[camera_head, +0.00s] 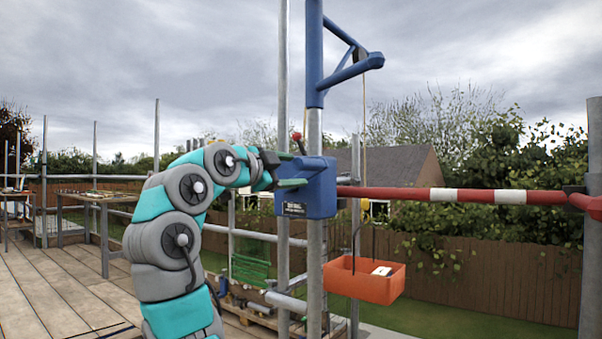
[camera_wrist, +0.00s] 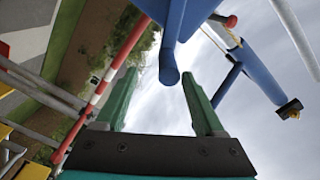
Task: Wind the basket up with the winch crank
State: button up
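The blue winch box (camera_head: 318,188) is fixed to an upright pole. A red knob (camera_head: 297,137) on a dark stem, apparently part of the crank, sticks up at its upper left; a red knob also shows at the top of the wrist view (camera_wrist: 231,21). My gripper (camera_head: 299,169) is at the left side of the box, its two green fingers apart. In the wrist view the gripper (camera_wrist: 159,75) holds nothing; a blue rounded bar end lies beyond the fingers. The orange basket (camera_head: 352,288) hangs on the rope to the lower right, with a white item inside.
A blue davit arm (camera_head: 345,72) with a pulley stands above the winch. A red and white rail (camera_head: 450,195) runs right from beside the box. Scaffold poles (camera_head: 284,80) stand close to my arm. Workbenches (camera_head: 95,196) are at the left, with open plank deck before them.

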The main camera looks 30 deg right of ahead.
jog(key=shift+s+a, duration=0.15)
jog(key=shift+a, duration=0.25)
jog(key=shift+a, duration=0.1)
jog(key=b+v, duration=0.3)
jog(key=v, duration=0.5)
jog(key=shift+a, duration=0.4)
dwell(0.5)
jog(key=shift+s, duration=0.15)
